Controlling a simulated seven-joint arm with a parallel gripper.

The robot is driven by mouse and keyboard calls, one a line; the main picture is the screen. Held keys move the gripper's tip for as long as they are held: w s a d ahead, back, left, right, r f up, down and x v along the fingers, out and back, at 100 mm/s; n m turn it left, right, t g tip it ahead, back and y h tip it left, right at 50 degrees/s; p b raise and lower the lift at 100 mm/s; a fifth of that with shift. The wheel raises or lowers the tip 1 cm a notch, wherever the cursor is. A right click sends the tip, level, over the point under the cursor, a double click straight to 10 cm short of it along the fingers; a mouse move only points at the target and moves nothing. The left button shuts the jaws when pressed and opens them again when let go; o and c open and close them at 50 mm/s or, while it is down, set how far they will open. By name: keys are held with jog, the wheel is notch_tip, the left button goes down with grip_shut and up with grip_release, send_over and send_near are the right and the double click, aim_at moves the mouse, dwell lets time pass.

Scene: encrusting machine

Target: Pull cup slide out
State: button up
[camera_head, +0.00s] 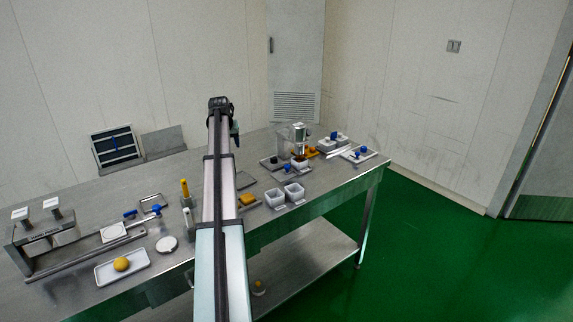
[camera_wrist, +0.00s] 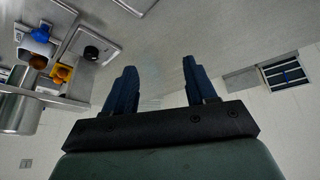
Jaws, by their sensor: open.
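The small encrusting machine (camera_head: 296,138) stands on the far right part of the steel table, with a clear and metal upper body. Under it sits a white cup with brown contents (camera_head: 299,164), on what looks like the cup slide; the exact slide edges are too small to tell. In the wrist view the metal cylinder (camera_wrist: 18,112) and a white cup (camera_wrist: 36,47) with a blue knob show at the left. My gripper (camera_wrist: 160,76) is open and empty, its blue fingers apart over bare table. It is left of the machine in the head view (camera_head: 235,132), touching nothing.
A tray with a black knob (camera_wrist: 92,52) lies near the machine. A blue-handled tray (camera_head: 360,154) is at the far right.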

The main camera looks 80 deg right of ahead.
aim_at(287, 165)
jog(key=s+d+r+m+g, duration=0.1)
jog(key=s+m, duration=0.3)
jog(key=s, duration=1.8)
jog(key=shift+y, duration=0.3)
jog(key=x, duration=1.3)
jog(key=shift+f, duration=0.25)
grip_shut()
